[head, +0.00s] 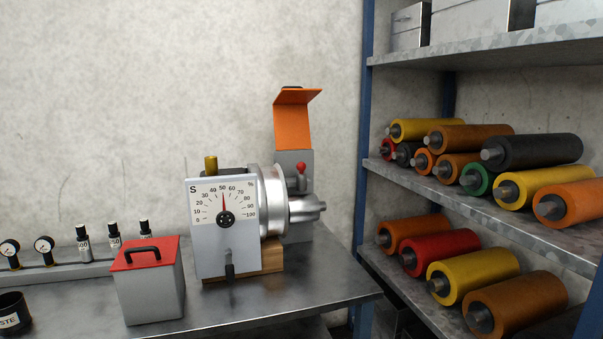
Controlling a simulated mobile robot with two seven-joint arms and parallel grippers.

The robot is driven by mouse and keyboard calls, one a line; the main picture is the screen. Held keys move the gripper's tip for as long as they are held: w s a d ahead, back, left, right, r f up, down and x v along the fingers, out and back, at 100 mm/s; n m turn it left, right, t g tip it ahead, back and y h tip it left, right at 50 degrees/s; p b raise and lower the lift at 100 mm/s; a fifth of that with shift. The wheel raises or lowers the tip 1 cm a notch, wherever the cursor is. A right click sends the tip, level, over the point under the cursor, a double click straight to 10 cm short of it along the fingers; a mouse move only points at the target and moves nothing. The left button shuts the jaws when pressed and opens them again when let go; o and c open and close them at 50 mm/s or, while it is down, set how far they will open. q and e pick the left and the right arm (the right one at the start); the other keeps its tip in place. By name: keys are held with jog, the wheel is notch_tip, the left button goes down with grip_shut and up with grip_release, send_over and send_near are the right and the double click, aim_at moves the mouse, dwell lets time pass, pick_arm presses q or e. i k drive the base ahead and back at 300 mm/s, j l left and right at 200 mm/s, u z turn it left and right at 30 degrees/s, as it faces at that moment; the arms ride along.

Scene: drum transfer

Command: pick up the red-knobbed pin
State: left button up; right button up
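A small red knob, which looks like the red-knobbed pin (301,168), stands upright at the front of the grey block behind the machine's silver drum. Its lower end is hidden or too small to make out. The machine (225,245) has a white dial face marked S with a red needle close to 50. A metal shaft (308,208) sticks out of the drum to the right, below the red knob. An orange flap (292,125) stands raised above the grey block. Neither of my grippers is in view.
A grey box with a red lid and black handle (150,285) stands left of the machine on the metal table (290,297). Gauges and small bottles line the back left, with a black bin (14,315) in front. Shelves (400,170) with colored rollers fill the right side.

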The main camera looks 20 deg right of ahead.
aim_at(300, 167)
jog(key=i+l+u, duration=0.3)
jog(key=l, duration=0.35)
jog(key=i+l+u, duration=0.15)
jog(key=i+l, duration=0.15)
jog(key=i+l+u, duration=0.15)
jog(key=l, duration=0.35)
